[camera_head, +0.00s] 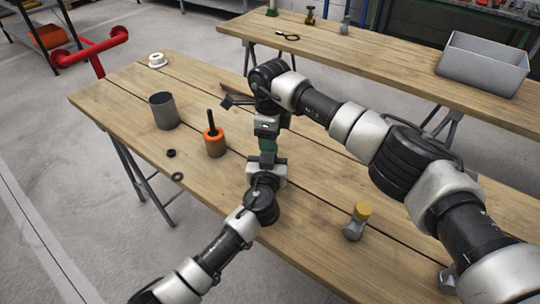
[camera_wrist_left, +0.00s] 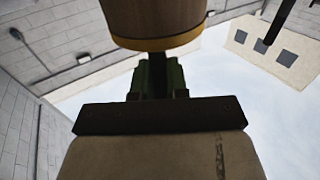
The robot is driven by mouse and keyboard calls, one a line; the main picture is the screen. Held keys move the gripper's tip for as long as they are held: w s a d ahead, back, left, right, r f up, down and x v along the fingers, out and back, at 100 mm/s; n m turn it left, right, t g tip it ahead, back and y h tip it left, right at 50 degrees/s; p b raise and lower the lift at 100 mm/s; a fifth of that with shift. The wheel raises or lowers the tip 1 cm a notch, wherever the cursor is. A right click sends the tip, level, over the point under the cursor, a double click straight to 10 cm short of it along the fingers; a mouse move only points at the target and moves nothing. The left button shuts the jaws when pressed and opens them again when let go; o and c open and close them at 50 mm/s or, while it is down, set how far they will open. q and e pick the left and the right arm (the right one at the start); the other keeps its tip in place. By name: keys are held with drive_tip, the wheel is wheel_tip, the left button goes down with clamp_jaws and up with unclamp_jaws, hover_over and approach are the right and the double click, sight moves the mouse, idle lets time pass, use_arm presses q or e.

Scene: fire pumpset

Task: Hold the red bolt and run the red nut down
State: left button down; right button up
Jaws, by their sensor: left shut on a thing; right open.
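My left gripper (camera_head: 267,157) points up above the front bench and is shut on a green piece (camera_head: 267,145). In the left wrist view the green piece (camera_wrist_left: 160,76) stands above a dark bar, under a brown cylinder (camera_wrist_left: 155,20) with a yellow rim. My right gripper (camera_head: 266,133) points down just above it and is open. The two grippers nearly meet, so whether the right one touches the green piece cannot be told. I cannot make out a red bolt or a red nut; they may be hidden between the grippers.
The front bench (camera_head: 115,95) holds an orange cylinder with a black stem (camera_head: 214,145), a grey cup (camera_head: 164,112), a white ring (camera_head: 157,60), small black rings and a yellow-capped piece (camera_head: 358,218). A grey bin (camera_head: 484,66) stands on the rear bench. The bench's left end has free room.

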drive_tip(key=shift+c, duration=0.3)
clamp_jaws()
drive_tip(key=shift+o, duration=1)
unclamp_jaws()
wheel_tip(320, 180, up, 12)
use_arm(q)
drive_tip(key=c, duration=1.1)
unclamp_jaws()
drive_tip(key=shift+o, duration=0.2)
